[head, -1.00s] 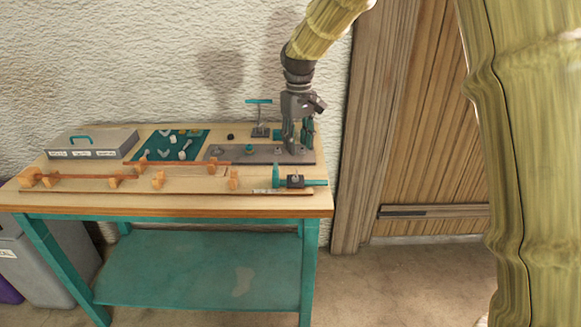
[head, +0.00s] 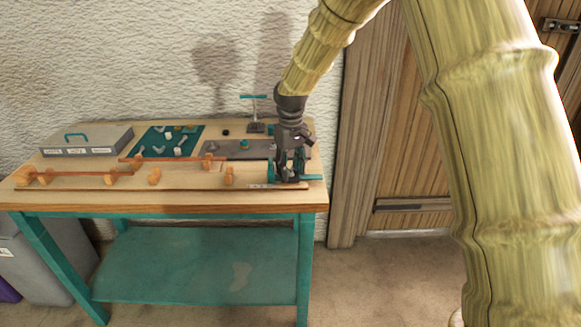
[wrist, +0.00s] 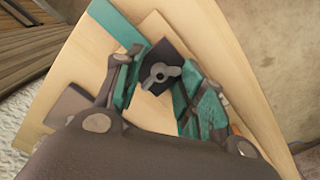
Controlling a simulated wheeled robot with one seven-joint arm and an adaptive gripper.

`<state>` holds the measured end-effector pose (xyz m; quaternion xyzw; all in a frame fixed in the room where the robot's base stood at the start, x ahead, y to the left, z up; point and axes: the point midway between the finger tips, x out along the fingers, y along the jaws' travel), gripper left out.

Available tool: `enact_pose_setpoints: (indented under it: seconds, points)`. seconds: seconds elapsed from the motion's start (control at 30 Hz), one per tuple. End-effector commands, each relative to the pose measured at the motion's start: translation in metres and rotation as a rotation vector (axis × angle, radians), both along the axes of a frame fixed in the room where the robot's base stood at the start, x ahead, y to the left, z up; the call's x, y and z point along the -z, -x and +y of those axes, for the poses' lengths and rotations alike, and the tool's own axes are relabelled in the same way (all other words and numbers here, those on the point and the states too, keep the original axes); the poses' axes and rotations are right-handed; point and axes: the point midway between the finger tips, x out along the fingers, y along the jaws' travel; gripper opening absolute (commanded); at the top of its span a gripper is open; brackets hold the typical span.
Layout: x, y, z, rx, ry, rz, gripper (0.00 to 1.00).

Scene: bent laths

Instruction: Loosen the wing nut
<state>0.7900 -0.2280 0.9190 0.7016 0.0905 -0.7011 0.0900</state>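The wing nut (wrist: 160,75) is grey, with two wings around a dark centre. It sits on a dark square block (wrist: 172,60) in the wrist view. My gripper (wrist: 158,80) is open, with one finger on either side of the wing nut and visible space between. In the head view my gripper (head: 290,180) points down over the bench's front right corner. There it hides the wing nut and most of the block. Teal fixture parts (head: 312,177) show beside the fingers. Whether the fingertips are down at the nut's height is unclear.
The wooden bench top (head: 100,196) carries orange blocks with a thin lath (head: 80,174) on the left. Behind are a grey case (head: 88,140), a teal mat (head: 150,145) with small parts, a grey plate (head: 225,150) and a teal-handled stand (head: 254,112).

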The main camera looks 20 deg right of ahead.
Motion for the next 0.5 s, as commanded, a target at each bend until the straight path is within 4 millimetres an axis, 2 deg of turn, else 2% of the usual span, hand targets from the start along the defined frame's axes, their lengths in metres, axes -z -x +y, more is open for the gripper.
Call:
enact_pose_setpoints:
  seconds: [0.17,0.4,0.5]
  points:
    - [0.0001,0.0001,-0.0002,0.0,0.0,0.0,0.4]
    - [-0.0001,0.0001,-0.0004,0.001,0.0,0.0,0.0]
    - [0.0,0.0002,-0.0005,0.001,0.0,0.0,0.0]
